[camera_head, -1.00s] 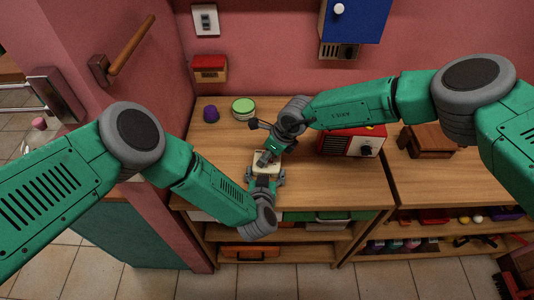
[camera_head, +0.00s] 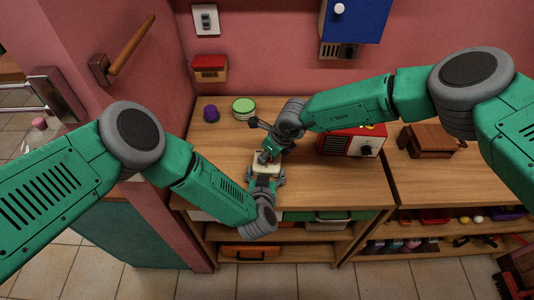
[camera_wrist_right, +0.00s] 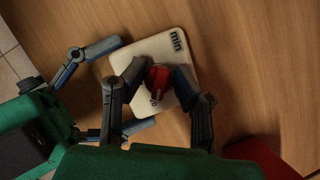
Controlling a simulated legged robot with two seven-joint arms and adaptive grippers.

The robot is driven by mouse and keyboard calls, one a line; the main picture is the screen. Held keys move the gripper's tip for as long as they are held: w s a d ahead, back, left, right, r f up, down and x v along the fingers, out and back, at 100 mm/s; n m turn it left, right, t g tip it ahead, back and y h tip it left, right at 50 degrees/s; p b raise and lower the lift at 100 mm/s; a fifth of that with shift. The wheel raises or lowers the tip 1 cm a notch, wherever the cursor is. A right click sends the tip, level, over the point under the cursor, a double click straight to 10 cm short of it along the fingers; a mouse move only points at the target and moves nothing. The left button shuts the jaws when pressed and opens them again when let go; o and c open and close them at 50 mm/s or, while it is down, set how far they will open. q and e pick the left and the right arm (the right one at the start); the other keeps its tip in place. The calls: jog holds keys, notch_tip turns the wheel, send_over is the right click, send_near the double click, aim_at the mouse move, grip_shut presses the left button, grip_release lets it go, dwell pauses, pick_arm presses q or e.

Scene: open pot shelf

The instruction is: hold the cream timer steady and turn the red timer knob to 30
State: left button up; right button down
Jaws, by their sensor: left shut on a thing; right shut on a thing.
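The cream timer (camera_head: 266,168) lies on the wooden counter. In the right wrist view it shows as a cream plate (camera_wrist_right: 183,48) with "min" printed near one edge. My left gripper (camera_head: 265,179) is shut on the timer from its near side; its fingers also show in the right wrist view (camera_wrist_right: 112,88). The red knob (camera_wrist_right: 158,78) sits on the timer's face. My right gripper (camera_wrist_right: 159,76) is shut on the red knob, with a finger on each side of it. In the head view my right gripper (camera_head: 268,155) hides the knob. Most dial marks are covered, so the setting cannot be read.
A purple object (camera_head: 211,114) and a green-lidded round tin (camera_head: 243,106) stand at the back left of the counter. A red box with a dark knob (camera_head: 350,142) stands right of my right gripper. A brown wooden box (camera_head: 427,140) is farther right.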

jog(key=m+h, duration=0.1)
jog(key=m, duration=0.1)
jog(key=m+t, duration=0.1)
jog(key=m, duration=0.2)
jog(key=shift+w+h, duration=0.15)
jog(key=shift+h, duration=0.25)
pick_arm(q)
jog(key=shift+s, duration=0.1)
pick_arm(e)
jog(key=m+h, duration=0.1)
jog(key=m, duration=0.2)
jog(key=m+t+h, duration=0.1)
jog(key=m, duration=0.2)
jog(key=shift+d, duration=0.1)
pick_arm(q)
jog(key=shift+a, duration=0.1)
pick_arm(e)
jog(key=shift+r+m, duration=0.1)
jog(key=shift+m, duration=0.3)
jog(key=c, duration=1.3)
grip_release()
pick_arm(q)
jog(key=o, duration=1.4)
pick_arm(e)
jog(key=v, duration=1.1)
jog(key=shift+r, duration=0.4)
